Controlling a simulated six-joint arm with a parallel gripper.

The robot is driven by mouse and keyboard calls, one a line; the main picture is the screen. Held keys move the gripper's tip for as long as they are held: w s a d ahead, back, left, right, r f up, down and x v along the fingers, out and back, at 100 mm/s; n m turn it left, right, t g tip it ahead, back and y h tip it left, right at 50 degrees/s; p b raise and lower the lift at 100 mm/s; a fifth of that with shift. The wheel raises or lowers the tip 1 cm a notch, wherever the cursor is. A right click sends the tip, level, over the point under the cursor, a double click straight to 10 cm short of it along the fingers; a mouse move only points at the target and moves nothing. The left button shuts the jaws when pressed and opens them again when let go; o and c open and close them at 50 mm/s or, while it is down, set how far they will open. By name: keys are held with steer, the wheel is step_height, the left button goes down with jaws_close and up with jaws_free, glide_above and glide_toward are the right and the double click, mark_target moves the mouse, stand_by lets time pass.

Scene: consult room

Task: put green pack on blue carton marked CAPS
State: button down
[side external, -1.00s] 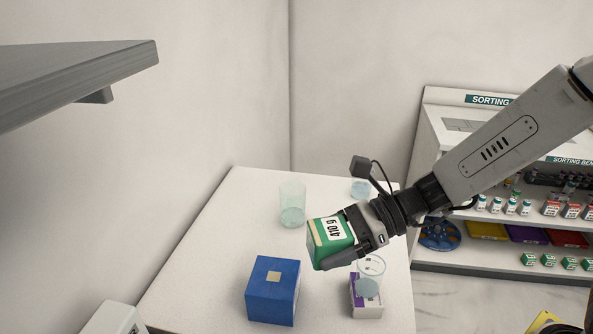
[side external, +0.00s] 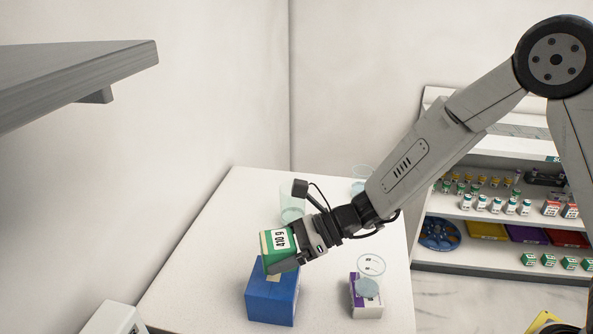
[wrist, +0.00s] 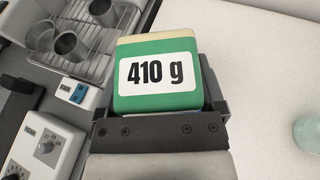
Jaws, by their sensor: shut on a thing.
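The green pack (side external: 280,250) has a white label reading "410 g" and a cream edge. My gripper (side external: 290,255) is shut on it; the pack also fills the middle of the wrist view (wrist: 160,75). The blue carton (side external: 271,302) stands on the white table. In the side view the pack overlaps the carton's top face, tilted; I cannot tell whether they touch. No CAPS marking is readable, and most of the carton's top is hidden behind the pack and gripper. In the wrist view the carton is almost wholly hidden.
A purple and white box (side external: 367,299) with a clear vessel (side external: 370,275) on it stands right of the carton. A clear glass (side external: 291,200) is behind my gripper, and another (side external: 361,183) farther back. A grey shelf (side external: 75,85) juts out at upper left. The table's left side is free.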

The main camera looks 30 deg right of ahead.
steer(key=shift+w+a+f, duration=0.2)
steer(key=shift+w+f, duration=0.2)
steer(key=shift+w+a+f, duration=0.1)
steer(key=shift+w+f, duration=0.15)
steer(key=shift+f, duration=1.55)
steer(key=shift+f, duration=0.1)
jaws_free()
steer(key=shift+f, duration=0.1)
